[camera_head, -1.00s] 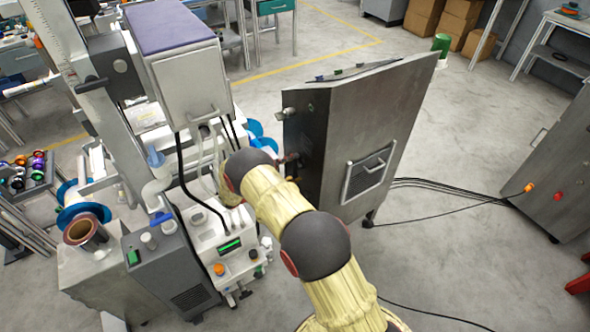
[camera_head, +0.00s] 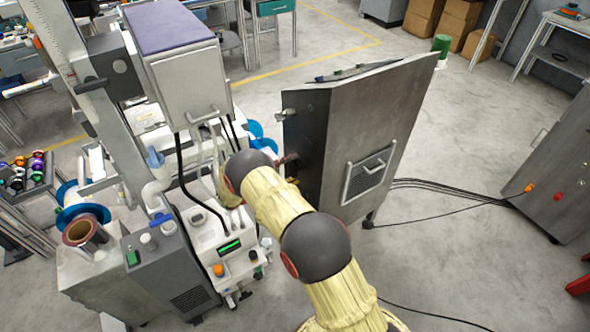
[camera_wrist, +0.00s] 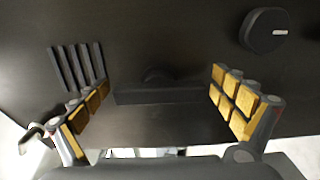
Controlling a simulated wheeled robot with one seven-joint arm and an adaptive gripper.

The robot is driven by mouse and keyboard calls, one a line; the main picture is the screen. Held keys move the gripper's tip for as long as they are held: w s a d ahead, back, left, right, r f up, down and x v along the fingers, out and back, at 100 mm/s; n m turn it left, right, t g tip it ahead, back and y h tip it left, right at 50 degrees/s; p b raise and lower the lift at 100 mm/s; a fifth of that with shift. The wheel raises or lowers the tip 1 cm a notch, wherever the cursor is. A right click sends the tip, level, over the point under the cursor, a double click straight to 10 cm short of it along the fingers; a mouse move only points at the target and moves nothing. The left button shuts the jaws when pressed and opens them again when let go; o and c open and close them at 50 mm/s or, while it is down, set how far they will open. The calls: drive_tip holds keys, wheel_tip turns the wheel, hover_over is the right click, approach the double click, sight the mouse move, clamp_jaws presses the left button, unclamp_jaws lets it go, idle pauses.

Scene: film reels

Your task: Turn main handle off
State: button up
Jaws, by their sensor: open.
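In the wrist view, my gripper (camera_wrist: 157,88) is open, its yellow-padded fingers spread apart before a dark panel. A dark horizontal bar (camera_wrist: 160,95) with a rounded hub behind it lies between the fingers. It may be the main handle, but its setting is unclear. Nothing is visibly gripped, and I cannot tell whether the fingers touch the panel. A round black knob (camera_wrist: 265,30) with a white mark is at the upper right. In the head view, my arm reaches the left side of the grey metal cabinet (camera_head: 330,150); the gripper is mostly hidden.
Dark slats (camera_wrist: 76,66) and a pale metal fitting (camera_wrist: 35,136) are at the left of the wrist view. A machine (camera_head: 235,245) with a green display stands left of my arm. Black cables (camera_head: 440,190) cross the floor right of the cabinet. Floor beyond the cabinet is open.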

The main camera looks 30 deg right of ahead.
idle(0.3)
drive_tip(key=a, duration=1.2)
drive_tip(key=shift+s, duration=0.2)
